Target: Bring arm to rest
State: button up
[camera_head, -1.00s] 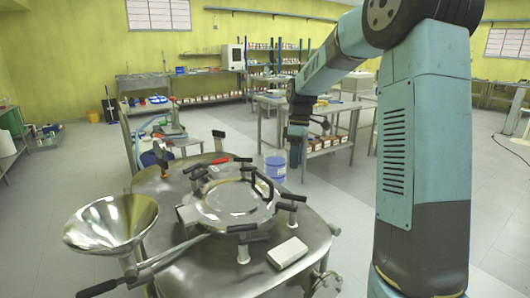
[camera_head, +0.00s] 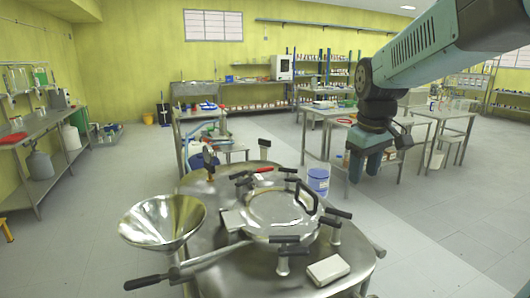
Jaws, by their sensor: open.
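My arm reaches in from the upper right, and my gripper (camera_head: 372,172) hangs at its end, pointing down. It is open, with nothing seen between its fingers. It is in the air, to the right of the steel reactor vessel (camera_head: 225,278) and apart from it. The vessel's round lid (camera_head: 280,212), with black-handled clamps around it, is closed.
A steel funnel (camera_head: 163,222) stands at the vessel's left. A small white box (camera_head: 328,270) lies on the vessel top. A blue bucket (camera_head: 318,181) stands behind it. Steel tables (camera_head: 440,115) stand behind my gripper. Floor at the right (camera_head: 460,220) is clear.

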jog(key=s+m+t, duration=0.3)
jog(key=s+m, duration=0.2)
jog(key=s, duration=0.9)
jog(key=shift+d+f, duration=0.35)
jog(key=shift+o, duration=0.2)
jog(key=shift+s, duration=0.1)
